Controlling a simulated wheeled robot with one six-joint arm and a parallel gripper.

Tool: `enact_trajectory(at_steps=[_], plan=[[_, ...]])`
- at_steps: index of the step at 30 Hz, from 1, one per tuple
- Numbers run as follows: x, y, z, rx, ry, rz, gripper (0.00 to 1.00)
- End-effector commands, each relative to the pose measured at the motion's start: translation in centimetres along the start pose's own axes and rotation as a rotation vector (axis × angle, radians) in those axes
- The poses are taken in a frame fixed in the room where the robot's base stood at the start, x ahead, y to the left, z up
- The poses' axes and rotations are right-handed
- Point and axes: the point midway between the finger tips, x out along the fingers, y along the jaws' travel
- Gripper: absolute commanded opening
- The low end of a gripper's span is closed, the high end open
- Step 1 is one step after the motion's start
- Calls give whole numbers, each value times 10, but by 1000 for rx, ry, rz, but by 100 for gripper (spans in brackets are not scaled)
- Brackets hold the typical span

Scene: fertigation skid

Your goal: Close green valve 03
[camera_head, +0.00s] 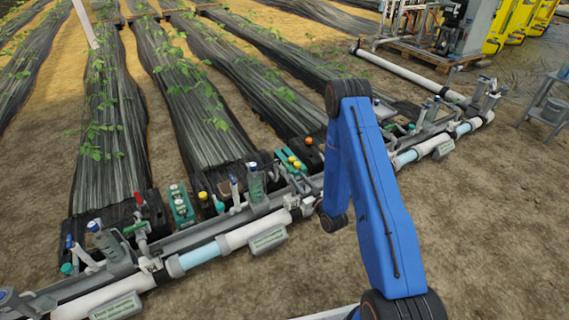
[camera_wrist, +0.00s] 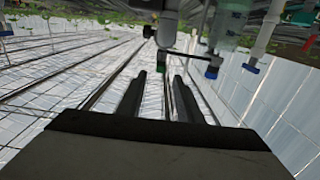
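My gripper (camera_wrist: 160,90) shows in the wrist view with its two dark fingers apart and nothing between them. In the head view my blue arm reaches over the pipe line, and the gripper itself is hidden. A green valve handle (camera_head: 135,227) stands on the left part of the manifold in the head view. No number 03 is readable, so I cannot tell which valve is 03. In the wrist view, valve fittings and pipes (camera_wrist: 168,30) are beyond the fingertips. A dark lever with a blue end (camera_wrist: 212,70) hangs there, apart from the fingers.
The grey manifold pipe (camera_head: 205,240) runs diagonally across the head view. Teal units (camera_head: 180,204) and small valves with red, white and blue handles stand along it. Film-covered plant rows (camera_head: 190,100) lie behind. A stool (camera_head: 548,105) stands at the right. Bare soil in front is clear.

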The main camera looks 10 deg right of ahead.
Motion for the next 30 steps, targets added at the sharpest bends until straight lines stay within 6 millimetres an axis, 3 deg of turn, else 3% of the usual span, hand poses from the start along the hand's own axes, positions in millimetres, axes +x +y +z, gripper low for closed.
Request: enact_trajectory(at_steps=[18,24,30], plan=[[110,-1,-1,-1,2,-2,33],[134,0,0,0,1,-1,33],[145,0,0,0,0,-1,33]])
